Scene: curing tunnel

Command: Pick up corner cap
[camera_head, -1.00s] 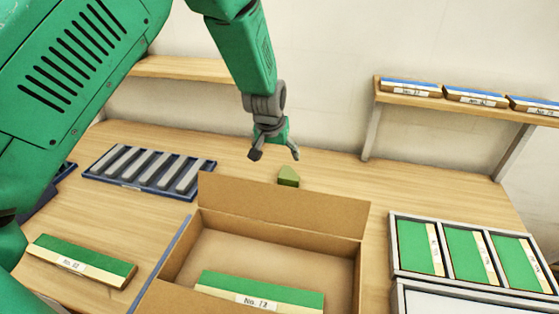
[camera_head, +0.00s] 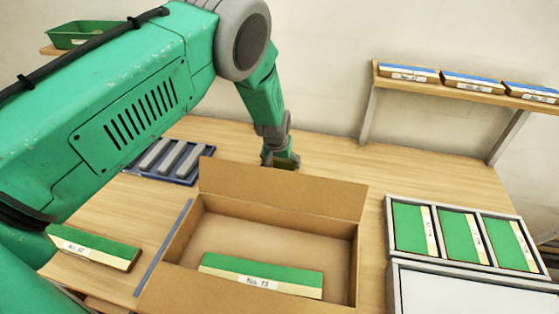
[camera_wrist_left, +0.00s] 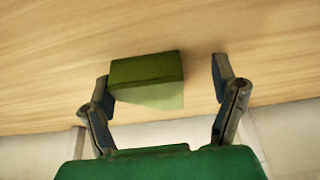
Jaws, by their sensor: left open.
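The corner cap (camera_head: 287,162) is a small olive-green block on the wooden table, behind the cardboard box. In the head view my left gripper (camera_head: 281,158) is down at the cap and partly hides it. The left wrist view shows the cap (camera_wrist_left: 146,72) between the two open fingers of the left gripper (camera_wrist_left: 163,84). The cap is close to the left finger in that view, and a wider gap lies between it and the right finger. I cannot tell whether the left finger touches it. My right gripper is not in view.
An open cardboard box (camera_head: 183,250) holding a green-and-cream block (camera_head: 262,274) stands in front of the gripper. A blue rack (camera_head: 186,178) of grey bars lies left. A tray (camera_head: 391,225) of green panels is at right. A shelf (camera_head: 455,90) with several boxes hangs back right.

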